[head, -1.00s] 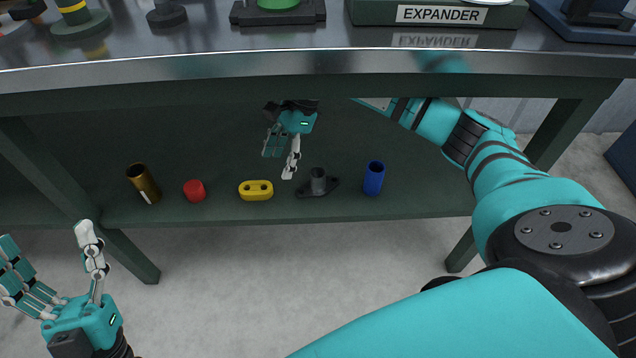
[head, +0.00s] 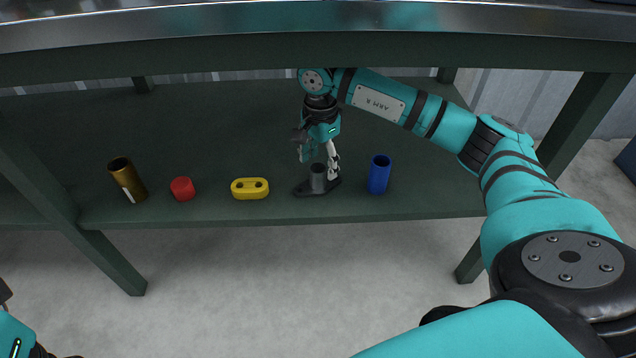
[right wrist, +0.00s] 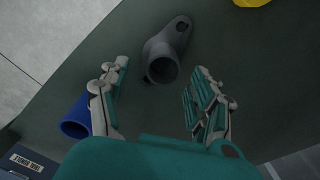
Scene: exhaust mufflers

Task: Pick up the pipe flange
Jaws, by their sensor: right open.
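The dark grey pipe flange (head: 318,181), a flat base with an upright open tube, stands on the lower shelf between the yellow piece and the blue cylinder. In the right wrist view the flange (right wrist: 167,50) lies ahead of my fingers, around the middle of the gap between them. My right gripper (head: 319,155) is open and empty, just above and behind the flange. Its fingers (right wrist: 158,95) are spread apart in the wrist view. I cannot tell in the head view whether a finger touches the flange. Of my left arm only a part shows at the bottom left; its fingers are out of view.
On the shelf (head: 230,215) stand a brass cylinder (head: 127,180), a red piece (head: 182,188), a yellow two-hole piece (head: 250,188) and, close right of the flange, a blue cylinder (head: 379,174). The table top's edge (head: 300,50) overhangs the shelf. Table legs stand at both sides.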

